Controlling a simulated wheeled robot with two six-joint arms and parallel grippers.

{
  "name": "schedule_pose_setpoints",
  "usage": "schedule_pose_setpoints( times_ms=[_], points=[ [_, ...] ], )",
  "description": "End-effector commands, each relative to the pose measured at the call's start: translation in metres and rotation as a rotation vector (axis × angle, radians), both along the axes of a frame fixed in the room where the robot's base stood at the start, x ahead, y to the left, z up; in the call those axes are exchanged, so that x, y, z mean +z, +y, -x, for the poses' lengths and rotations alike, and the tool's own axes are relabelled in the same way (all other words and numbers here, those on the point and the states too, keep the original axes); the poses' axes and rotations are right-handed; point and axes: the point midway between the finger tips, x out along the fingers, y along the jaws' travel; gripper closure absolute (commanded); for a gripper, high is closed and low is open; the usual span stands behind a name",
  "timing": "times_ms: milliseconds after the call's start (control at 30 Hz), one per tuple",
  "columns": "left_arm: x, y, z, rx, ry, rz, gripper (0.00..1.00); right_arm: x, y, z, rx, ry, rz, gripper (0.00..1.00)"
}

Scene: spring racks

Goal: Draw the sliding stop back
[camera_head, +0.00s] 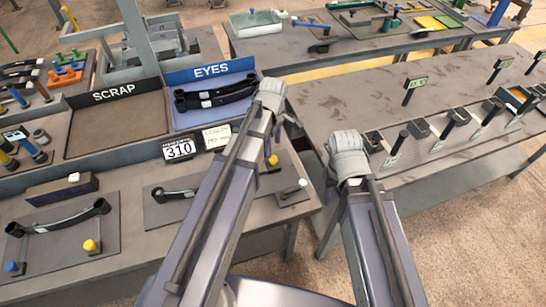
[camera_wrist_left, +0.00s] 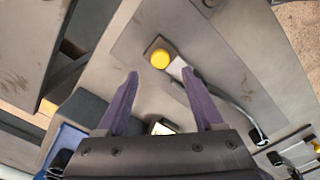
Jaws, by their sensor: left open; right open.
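A dark fixture plate on the near bench bears a black leaf spring (camera_head: 175,193), a yellow knob (camera_head: 272,161) and a small white-capped post (camera_head: 301,183) near its right end. The post may be the sliding stop, but I cannot tell for certain. In the left wrist view the yellow knob (camera_wrist_left: 159,57) lies just beyond and between the fingertips of my left gripper (camera_wrist_left: 160,76), apart from them. That gripper is open and empty above the fixture. The spring's curved arm (camera_wrist_left: 225,100) runs right of it. My right gripper (camera_head: 347,150) is right of the bench; its fingers are hidden.
Behind the fixture stand a 310 sign (camera_head: 179,149), an empty SCRAP tray (camera_head: 115,128) and a blue EYES tray (camera_head: 190,119) holding springs. A second fixture with a spring (camera_head: 60,220) lies left. A bench with several posts (camera_head: 420,95) is at right, across a gap.

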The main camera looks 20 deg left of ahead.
Motion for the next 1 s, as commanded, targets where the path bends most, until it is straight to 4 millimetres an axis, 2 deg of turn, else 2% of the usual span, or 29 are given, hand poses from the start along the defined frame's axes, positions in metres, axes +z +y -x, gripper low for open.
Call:
schedule_pose_setpoints(
  times_ms=[33, 400, 533, 833, 1000],
  points=[
    [-0.011, 0.0, 0.0, -0.001, 0.0, 0.0, 0.31, -0.011, 0.0, 0.0, 0.0, 0.0, 0.0, 0.5],
    [-0.056, 0.0, 0.0, -0.001, 0.0, 0.0, 0.31, -0.056, 0.0, 0.0, -0.001, 0.0, 0.0, 0.5],
    [-0.063, 0.0, 0.0, -0.001, 0.0, 0.0, 0.31, -0.063, 0.0, 0.0, -0.001, 0.0, 0.0, 0.5],
    [-0.062, 0.0, 0.0, -0.001, 0.0, 0.0, 0.31, -0.062, 0.0, 0.0, -0.001, 0.0, 0.0, 0.5],
    [-0.062, 0.0, 0.0, -0.001, 0.0, 0.0, 0.5, -0.062, 0.0, 0.0, -0.001, 0.0, 0.0, 0.5]
  ],
)
